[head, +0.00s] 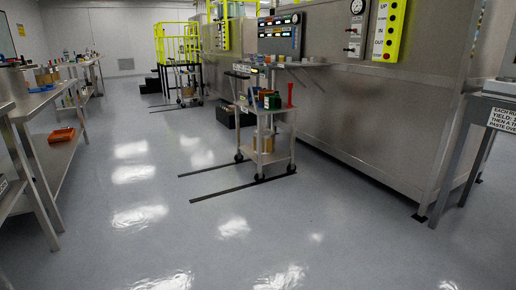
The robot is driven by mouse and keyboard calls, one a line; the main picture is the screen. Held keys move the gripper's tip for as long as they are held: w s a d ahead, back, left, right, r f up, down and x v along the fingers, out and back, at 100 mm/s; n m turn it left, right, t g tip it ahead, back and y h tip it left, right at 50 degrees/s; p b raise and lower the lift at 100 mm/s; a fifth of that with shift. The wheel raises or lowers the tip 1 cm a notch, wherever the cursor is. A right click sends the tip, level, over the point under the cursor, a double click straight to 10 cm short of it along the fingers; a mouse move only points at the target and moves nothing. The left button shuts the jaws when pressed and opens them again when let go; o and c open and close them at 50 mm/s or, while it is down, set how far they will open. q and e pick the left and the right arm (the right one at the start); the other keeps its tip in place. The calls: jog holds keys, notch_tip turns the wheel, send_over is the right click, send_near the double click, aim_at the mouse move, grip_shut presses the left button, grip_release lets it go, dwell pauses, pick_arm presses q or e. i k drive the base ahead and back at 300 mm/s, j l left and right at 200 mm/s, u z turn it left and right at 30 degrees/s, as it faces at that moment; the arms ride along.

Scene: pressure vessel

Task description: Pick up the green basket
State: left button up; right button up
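A small dark green object (273,102), which looks like the green basket, sits on the top shelf of a wheeled metal cart (283,121) right of the picture's middle. It is small and far off, so its exact shape is hard to tell. A red upright item (290,94) stands to its right on the same shelf, and other small items are crowded to its left. Neither of my grippers is in view.
Brown round containers (264,142) sit on the cart's lower shelf. Steel workbenches (60,160) line the left, with an orange tray (61,135) below. The large steel vessel (390,120) lines the right. The floor (150,235) up to the cart is clear.

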aim_at(273, 102)
jog(key=i+z, duration=0.25)
jog(key=i, duration=1.8)
